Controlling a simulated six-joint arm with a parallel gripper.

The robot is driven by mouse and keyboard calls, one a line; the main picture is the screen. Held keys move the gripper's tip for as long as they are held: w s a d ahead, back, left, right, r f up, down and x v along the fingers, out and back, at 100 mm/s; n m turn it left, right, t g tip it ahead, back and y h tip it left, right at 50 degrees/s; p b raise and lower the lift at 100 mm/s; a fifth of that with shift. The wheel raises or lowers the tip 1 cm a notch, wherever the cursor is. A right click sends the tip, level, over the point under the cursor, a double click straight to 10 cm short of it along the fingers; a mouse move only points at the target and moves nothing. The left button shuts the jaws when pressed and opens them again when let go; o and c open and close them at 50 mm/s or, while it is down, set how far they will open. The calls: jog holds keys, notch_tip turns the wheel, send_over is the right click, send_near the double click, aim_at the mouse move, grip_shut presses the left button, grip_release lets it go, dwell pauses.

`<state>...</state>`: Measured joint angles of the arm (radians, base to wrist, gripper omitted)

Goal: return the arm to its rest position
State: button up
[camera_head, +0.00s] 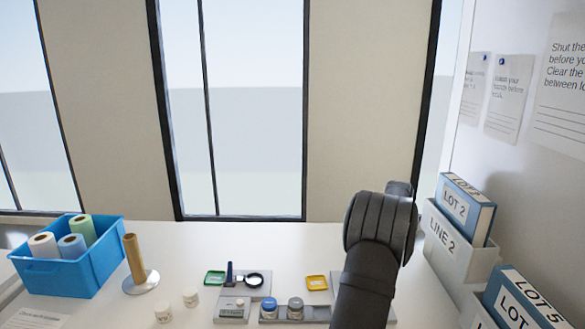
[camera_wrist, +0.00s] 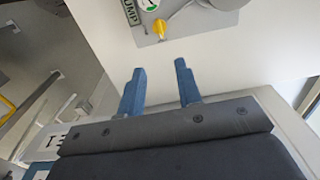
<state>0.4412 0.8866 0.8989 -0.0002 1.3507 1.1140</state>
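My arm (camera_head: 375,255) rises from the bottom of the head view, right of centre, with its dark rounded joint above the table. My gripper is not visible in the head view. In the wrist view my gripper (camera_wrist: 159,67) shows two blue fingers held well apart, with nothing between them. Beyond the fingertips is a pale surface and a grey panel (camera_wrist: 180,30) with a yellow knob (camera_wrist: 159,28) and a label that reads "UMP" where it shows. The fingers look apart from the panel.
Box files (camera_head: 440,235) stand close on the right.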

notch_tip(320, 180, down, 16)
jog(key=shift+f, duration=0.35)
jog(key=m, duration=0.3)
jog(key=shift+r+m, duration=0.4)
jog(key=shift+m, duration=0.1)
notch_tip(320, 180, up, 13)
jog(key=n, duration=0.5)
jog(key=shift+w+n+t+y, duration=0.2)
jog(key=shift+n+t+y, duration=0.1)
jog(key=shift+t+y, duration=0.1)
jog(key=shift+a, duration=0.1)
